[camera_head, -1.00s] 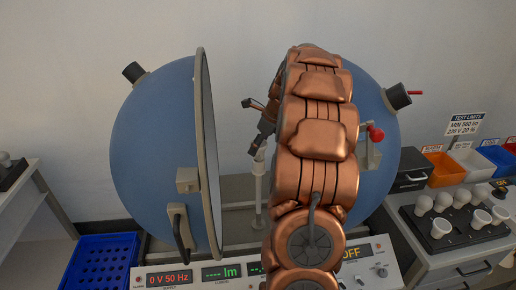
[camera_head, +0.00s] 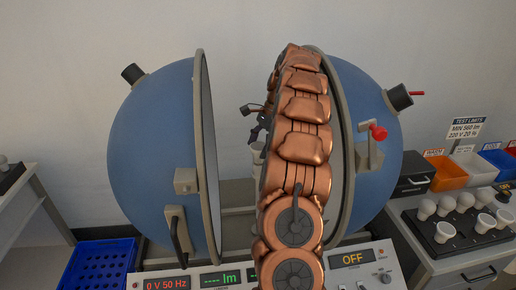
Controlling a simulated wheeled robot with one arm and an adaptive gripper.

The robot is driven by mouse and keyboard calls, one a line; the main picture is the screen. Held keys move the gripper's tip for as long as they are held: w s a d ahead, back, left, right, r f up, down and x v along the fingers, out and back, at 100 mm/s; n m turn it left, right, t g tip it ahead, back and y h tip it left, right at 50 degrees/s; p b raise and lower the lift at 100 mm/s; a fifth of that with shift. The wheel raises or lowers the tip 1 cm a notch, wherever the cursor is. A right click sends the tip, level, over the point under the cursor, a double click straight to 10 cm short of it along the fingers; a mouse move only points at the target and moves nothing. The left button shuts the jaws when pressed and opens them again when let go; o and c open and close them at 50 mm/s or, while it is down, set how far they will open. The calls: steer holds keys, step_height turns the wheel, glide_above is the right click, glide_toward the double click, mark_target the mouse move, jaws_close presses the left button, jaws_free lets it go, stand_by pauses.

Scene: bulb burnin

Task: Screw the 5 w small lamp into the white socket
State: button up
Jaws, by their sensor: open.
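My gripper (camera_head: 250,123) is open, between the two halves of the blue sphere, partly hidden by my copper arm. Its fingers point left, and I see no lamp between them. A pale upright post (camera_head: 257,156) stands just below the gripper, mostly covered by my arm. I cannot tell whether its top is the white socket or holds a lamp. Several white lamps stand on a black tray (camera_head: 447,247) at the right; their wattage is unreadable.
The left blue half-sphere (camera_head: 150,150) and right half-sphere (camera_head: 372,185) stand apart on either side of my arm. A control panel (camera_head: 205,279) is in front. A blue crate (camera_head: 100,262) is at lower left. Coloured bins, including an orange bin (camera_head: 447,174), stand at right.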

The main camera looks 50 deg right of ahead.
steer(key=shift+n, duration=0.6)
stand_by(0.3)
